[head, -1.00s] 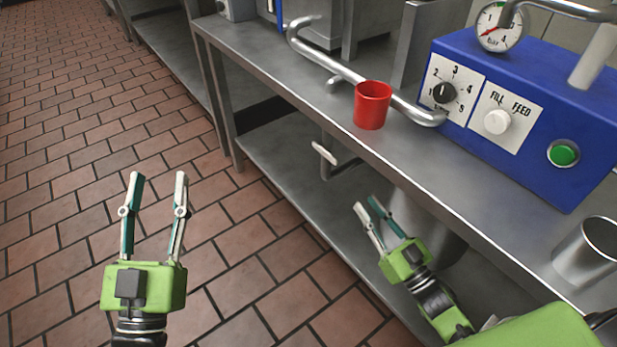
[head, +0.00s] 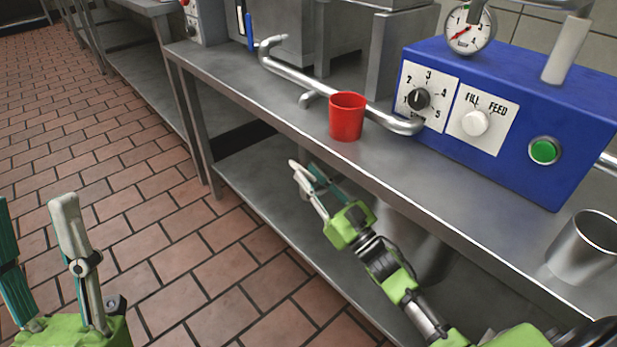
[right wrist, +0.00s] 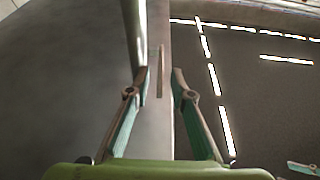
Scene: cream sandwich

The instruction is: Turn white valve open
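Under the table edge, a small white handle on a bent pipe showed earlier. In the head view now, the fingers of my right gripper (head: 306,170) overlap that spot and mostly hide it. In the right wrist view, a thin pale upright bar (right wrist: 160,70), possibly this handle seen edge-on, stands between the spread fingertips of the right gripper (right wrist: 162,74). Contact cannot be told. My left gripper (head: 32,208) is open and empty over the floor at lower left. A white FILL/FEED knob (head: 475,123) is on the blue machine (head: 540,100), away from both grippers.
A steel table (head: 400,165) has a lower shelf (head: 270,195). A red cup (head: 347,118) stands near the table's front edge, by a curved pipe (head: 310,82). A metal cup (head: 585,245) is at right. The tiled floor (head: 170,215) at left is clear.

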